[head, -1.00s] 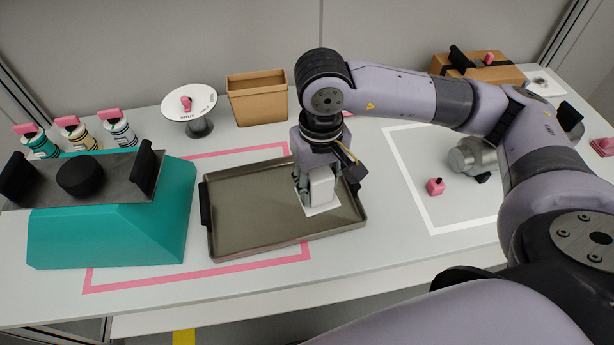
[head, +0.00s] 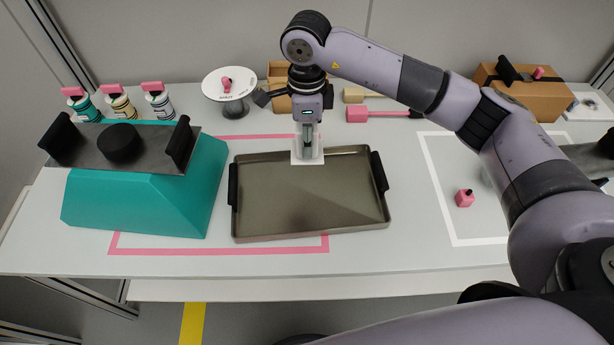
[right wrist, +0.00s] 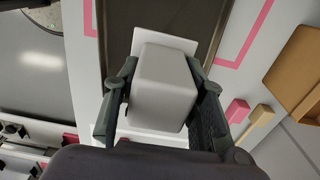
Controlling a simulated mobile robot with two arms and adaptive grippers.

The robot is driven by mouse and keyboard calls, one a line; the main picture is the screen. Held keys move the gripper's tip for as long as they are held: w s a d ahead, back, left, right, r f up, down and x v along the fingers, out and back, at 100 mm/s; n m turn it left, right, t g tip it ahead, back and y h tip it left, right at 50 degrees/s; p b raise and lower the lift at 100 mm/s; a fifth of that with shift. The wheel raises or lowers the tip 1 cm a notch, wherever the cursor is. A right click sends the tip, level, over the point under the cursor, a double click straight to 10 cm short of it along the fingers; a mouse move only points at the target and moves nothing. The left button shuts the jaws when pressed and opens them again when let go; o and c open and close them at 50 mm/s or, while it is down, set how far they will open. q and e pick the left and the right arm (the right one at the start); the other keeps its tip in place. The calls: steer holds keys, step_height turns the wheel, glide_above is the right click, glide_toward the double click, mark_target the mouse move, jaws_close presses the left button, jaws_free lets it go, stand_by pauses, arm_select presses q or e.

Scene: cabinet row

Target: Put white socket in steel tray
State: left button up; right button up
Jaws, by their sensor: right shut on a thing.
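The steel tray (head: 300,205) lies flat on the white table with black handles at both ends. The white socket (head: 307,158) is a white block on a flat square plate; it shows large in the right wrist view (right wrist: 165,90). My right gripper (head: 307,138) is shut on the white socket, with a finger on each side of the block. The socket is at the tray's far rim, overlapping it in the head view. I cannot tell whether its plate touches the tray. My left gripper is not in view.
A teal block (head: 140,205) with a grey plate stands left of the tray. A round white stand (head: 229,84), a cardboard bin (head: 278,75) and a pink-headed mallet (head: 365,114) are behind. The table front is clear.

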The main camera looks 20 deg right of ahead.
step_height(320, 180, down, 11)
steer(key=shift+f+p, duration=0.2)
steer(key=shift+p, duration=0.65)
steer(key=shift+d+f, duration=0.1)
steer(key=shift+f, duration=0.4)
step_height(320, 180, down, 4)
steer(key=shift+r+p, duration=0.1)
steer(key=shift+p, duration=0.25)
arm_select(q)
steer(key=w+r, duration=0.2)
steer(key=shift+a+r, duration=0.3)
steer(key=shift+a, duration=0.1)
arm_select(e)
steer(key=o, duration=1.2)
steer(key=shift+o, duration=0.2)
